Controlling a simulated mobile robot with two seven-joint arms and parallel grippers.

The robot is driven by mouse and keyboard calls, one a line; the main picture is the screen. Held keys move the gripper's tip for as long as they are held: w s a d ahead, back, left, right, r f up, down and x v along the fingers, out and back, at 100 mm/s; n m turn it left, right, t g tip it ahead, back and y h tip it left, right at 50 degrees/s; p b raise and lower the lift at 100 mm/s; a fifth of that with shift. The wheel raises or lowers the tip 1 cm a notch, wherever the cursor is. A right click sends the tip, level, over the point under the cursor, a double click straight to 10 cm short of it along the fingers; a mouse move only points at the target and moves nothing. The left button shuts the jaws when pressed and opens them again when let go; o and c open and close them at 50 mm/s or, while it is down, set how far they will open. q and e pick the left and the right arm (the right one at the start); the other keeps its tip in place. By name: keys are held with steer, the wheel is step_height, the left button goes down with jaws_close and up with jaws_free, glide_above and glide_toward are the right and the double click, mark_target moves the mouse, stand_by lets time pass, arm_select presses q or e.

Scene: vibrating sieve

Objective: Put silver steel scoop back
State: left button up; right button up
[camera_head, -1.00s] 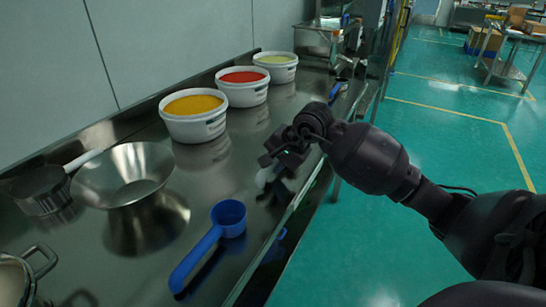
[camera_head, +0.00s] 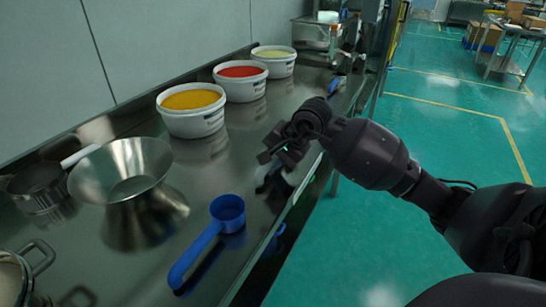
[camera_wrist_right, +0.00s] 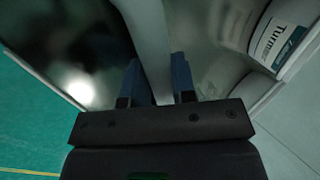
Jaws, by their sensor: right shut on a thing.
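My right gripper (camera_head: 272,158) is over the steel table near its front edge, to the right of the blue scoop. In the right wrist view its two blue fingers (camera_wrist_right: 159,85) are shut on a long, smooth silver strip, which I take to be the silver steel scoop (camera_wrist_right: 152,35). My left gripper is not in view.
A blue scoop (camera_head: 208,240) lies in front. A steel bowl (camera_head: 122,172), a saucepan (camera_head: 38,188) and a pot (camera_head: 20,275) stand at left. Tubs of yellow (camera_head: 192,110), red (camera_head: 241,82) and pale powder (camera_head: 274,62) line the wall. Bare steel table (camera_head: 185,180) lies between.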

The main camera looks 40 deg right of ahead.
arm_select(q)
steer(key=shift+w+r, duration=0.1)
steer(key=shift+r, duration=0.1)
arm_select(e)
steer(key=o, duration=1)
steer(key=o, duration=0.5)
steer(key=shift+c, duration=0.2)
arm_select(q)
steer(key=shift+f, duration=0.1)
arm_select(e)
steer(key=shift+f, duration=0.1)
steer(key=shift+r+p, duration=0.75)
steer(key=shift+r, duration=1.65)
steer(key=shift+r+p, duration=0.4)
steer(key=shift+r, duration=0.8)
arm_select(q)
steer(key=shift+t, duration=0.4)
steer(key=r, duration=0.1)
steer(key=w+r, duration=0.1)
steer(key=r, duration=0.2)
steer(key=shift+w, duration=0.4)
